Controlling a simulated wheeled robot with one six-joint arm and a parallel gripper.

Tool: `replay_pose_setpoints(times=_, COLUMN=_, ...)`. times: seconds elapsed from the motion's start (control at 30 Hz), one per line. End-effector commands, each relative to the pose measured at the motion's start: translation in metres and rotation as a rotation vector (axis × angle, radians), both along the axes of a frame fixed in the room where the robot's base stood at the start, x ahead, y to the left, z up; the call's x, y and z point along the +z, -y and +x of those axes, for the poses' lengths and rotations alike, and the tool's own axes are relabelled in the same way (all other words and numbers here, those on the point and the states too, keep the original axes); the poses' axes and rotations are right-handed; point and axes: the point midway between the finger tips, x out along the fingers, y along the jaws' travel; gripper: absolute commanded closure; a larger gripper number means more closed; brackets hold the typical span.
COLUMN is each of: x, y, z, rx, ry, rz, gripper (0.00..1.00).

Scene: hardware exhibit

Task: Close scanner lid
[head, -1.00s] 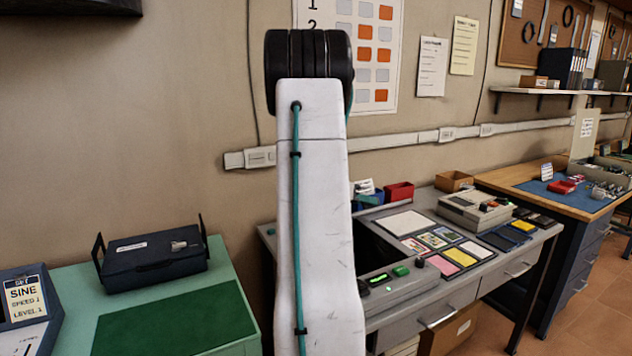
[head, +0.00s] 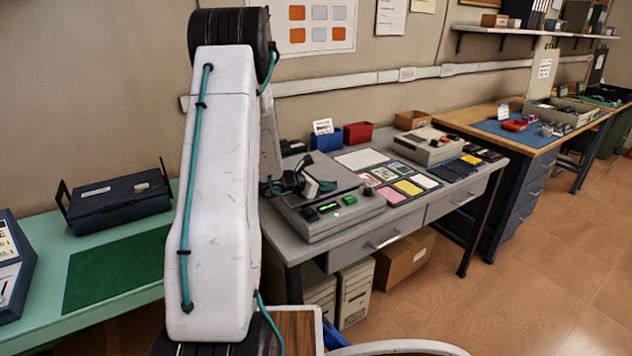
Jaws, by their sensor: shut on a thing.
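The grey scanner (head: 338,212) sits on the near left end of the grey desk, with a green display and green button on its front panel. Its lid (head: 320,197) looks low and nearly flat over the body; I cannot tell whether it is fully down. My gripper (head: 300,184) is at the lid's upper left part, shut on it as far as I can see. The fingertips are small and dark, and the exact contact is unclear. My white arm hides the scanner's far left side.
Cards and coloured pads (head: 400,183) lie right of the scanner. A second grey device (head: 432,145) stands farther back. Blue and red bins (head: 357,132) stand behind. A green table (head: 40,250) with a dark case (head: 118,200) is at left. Floor at right is clear.

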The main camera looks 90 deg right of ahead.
Motion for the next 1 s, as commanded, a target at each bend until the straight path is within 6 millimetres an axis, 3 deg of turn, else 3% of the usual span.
replay_pose_setpoints(times=0.37, x=-0.008, y=-0.003, z=0.000, rx=-0.002, ry=0.009, rz=0.009, gripper=1.00)
replay_pose_setpoints(times=0.4, x=-0.008, y=-0.003, z=0.000, rx=-0.002, ry=0.010, rz=0.009, gripper=0.80)
replay_pose_setpoints(times=0.47, x=-0.008, y=-0.003, z=0.000, rx=-0.002, ry=0.010, rz=0.009, gripper=0.69)
replay_pose_setpoints(times=0.77, x=-0.008, y=-0.005, z=0.001, rx=-0.003, ry=0.009, rz=0.011, gripper=0.69)
replay_pose_setpoints(times=1.0, x=0.007, y=-0.018, z=0.029, rx=0.004, ry=0.008, rz=0.006, gripper=0.69)
